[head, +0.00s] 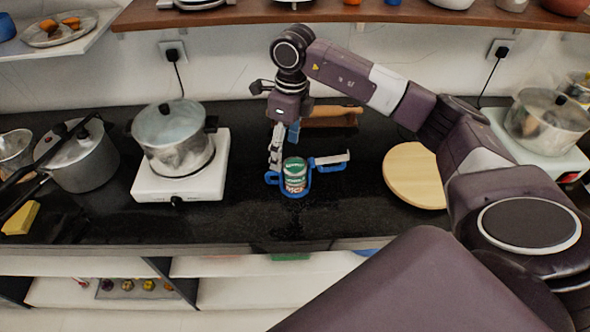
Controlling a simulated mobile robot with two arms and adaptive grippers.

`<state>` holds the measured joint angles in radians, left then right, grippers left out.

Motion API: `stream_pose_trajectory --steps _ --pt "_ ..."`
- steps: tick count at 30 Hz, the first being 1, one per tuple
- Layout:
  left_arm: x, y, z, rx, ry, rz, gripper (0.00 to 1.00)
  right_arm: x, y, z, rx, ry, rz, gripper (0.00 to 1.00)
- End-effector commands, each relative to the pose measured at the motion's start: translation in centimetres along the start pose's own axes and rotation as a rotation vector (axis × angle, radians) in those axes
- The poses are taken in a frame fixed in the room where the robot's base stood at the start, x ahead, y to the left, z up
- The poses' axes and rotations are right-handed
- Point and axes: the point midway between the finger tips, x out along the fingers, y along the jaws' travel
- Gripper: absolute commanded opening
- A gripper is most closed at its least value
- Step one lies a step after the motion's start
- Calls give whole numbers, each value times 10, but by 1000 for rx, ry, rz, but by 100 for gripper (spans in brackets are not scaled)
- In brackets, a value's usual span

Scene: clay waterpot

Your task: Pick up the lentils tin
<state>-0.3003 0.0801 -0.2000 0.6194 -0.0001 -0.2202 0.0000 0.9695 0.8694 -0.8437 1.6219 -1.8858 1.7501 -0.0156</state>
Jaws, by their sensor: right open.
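The tin (295,172), a small can with a green and white label, stands upright on the black countertop near its front middle. Its lettering is too small to read surely. My right gripper (291,184) reaches down from above and behind the tin. It is open, with blue-edged fingers to the left and right of the tin and low down near its base. I cannot tell whether either finger touches it. The tin's lower part is partly hidden by the blue finger parts. My left gripper is not in view.
A lidded pot (172,135) sits on a white hot plate (150,185) at left. A round wooden board (413,178) lies right of the tin. A brown wooden item (330,117) lies behind. Another pot (545,122) stands far right. Bare counter surrounds the tin.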

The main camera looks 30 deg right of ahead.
Motion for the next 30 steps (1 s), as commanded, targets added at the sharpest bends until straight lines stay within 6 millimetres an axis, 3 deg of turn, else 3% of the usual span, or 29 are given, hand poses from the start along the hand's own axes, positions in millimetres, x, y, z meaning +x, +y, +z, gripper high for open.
stream_pose_trajectory --steps 2,5,21,30 --pt "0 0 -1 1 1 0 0 -7 -16 -13 20 44 -40 69" --pt "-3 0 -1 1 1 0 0 -4 -22 -20 30 71 -57 69" --pt "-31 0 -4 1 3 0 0 63 -20 -24 29 69 -55 69" --pt "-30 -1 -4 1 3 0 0 68 -21 -24 27 68 -56 68"
